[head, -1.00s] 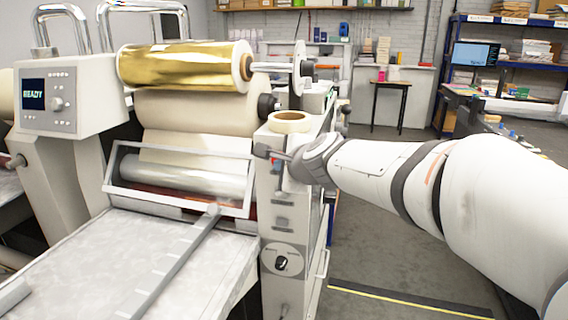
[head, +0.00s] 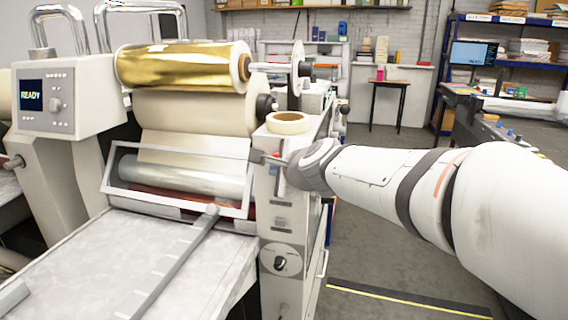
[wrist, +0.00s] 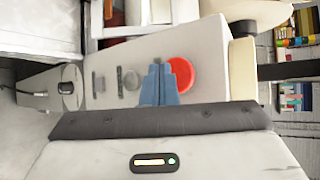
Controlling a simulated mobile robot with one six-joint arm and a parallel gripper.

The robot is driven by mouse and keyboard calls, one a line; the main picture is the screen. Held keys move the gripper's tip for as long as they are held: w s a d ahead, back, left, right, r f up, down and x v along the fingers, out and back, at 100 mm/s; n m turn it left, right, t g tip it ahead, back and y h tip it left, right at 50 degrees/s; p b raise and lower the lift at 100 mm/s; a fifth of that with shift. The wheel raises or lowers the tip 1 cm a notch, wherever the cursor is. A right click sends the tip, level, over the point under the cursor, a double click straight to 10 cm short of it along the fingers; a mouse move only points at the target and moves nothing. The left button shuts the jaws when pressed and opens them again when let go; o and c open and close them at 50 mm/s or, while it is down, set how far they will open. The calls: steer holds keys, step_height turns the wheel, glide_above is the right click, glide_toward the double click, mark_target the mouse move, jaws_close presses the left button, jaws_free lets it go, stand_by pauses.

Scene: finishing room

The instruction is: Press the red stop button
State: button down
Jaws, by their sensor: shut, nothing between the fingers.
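The red stop button (wrist: 181,75) is a round red disc on the pale control panel of the machine. In the wrist view it lies just right of my gripper (wrist: 158,66), whose blue-grey fingers are together with nothing between them. The fingers overlap the button's left edge in the picture; I cannot tell whether they touch it.
A tape roll (head: 288,122) lies on top of the column. A gold foil roll (head: 185,68) and a framed guard (head: 180,180) are to the left. Open floor (head: 375,250) lies to the right.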

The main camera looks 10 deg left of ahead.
steer(key=shift+s+a+p, duration=0.2)
steer(key=shift+s+p, duration=0.25)
steer(key=shift+s, duration=0.8)
steer(key=shift+s+a+p, duration=0.15)
steer(key=shift+s+p, duration=0.3)
steer(key=shift+s, duration=0.8)
